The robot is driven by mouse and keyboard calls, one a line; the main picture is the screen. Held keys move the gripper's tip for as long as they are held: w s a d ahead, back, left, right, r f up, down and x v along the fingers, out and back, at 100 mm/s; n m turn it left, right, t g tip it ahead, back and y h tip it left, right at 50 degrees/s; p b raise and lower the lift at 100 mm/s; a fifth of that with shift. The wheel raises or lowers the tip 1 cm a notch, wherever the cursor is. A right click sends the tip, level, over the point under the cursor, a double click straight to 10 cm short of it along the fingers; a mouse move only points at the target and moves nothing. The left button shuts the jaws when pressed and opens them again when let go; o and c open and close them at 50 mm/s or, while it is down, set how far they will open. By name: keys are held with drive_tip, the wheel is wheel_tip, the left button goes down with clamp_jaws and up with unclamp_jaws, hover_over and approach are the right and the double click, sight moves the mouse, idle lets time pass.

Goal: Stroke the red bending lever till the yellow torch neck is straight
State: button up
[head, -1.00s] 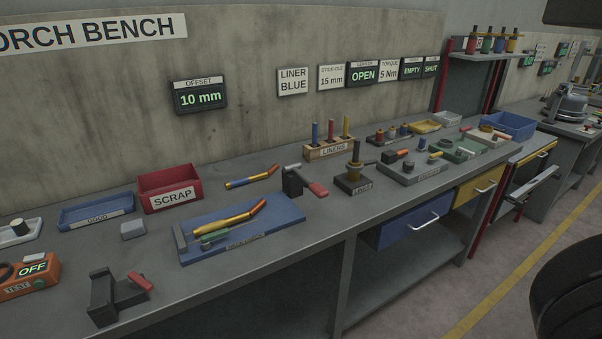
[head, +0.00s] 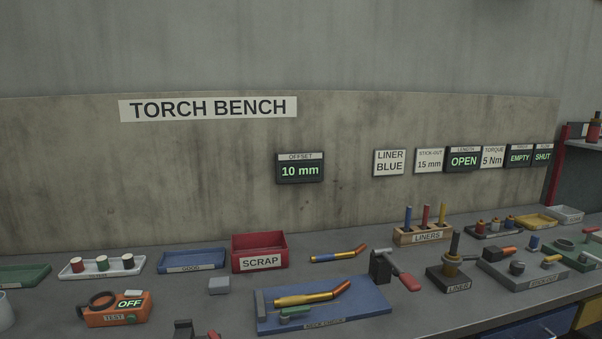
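A yellow torch neck (head: 305,299) with a coppery, bent-up right end lies on the blue board (head: 365,307). A black stand (head: 380,265) with a red-handled lever (head: 410,283) is just right of the board; the lever slopes down to the right. A second black device (head: 183,328) with a red handle (head: 213,335) is cut off by the bottom edge, so which lever bends the neck is unclear. The offset display (head: 300,169) reads 10 mm. My gripper is not in view.
A red scrap bin (head: 260,253) and a blue tray (head: 193,261) stand behind. An orange tester (head: 115,311) reading OFF is at left, a grey block (head: 219,286) beside the board. A liner rack (head: 423,235) and a liner stand (head: 456,272) are at right.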

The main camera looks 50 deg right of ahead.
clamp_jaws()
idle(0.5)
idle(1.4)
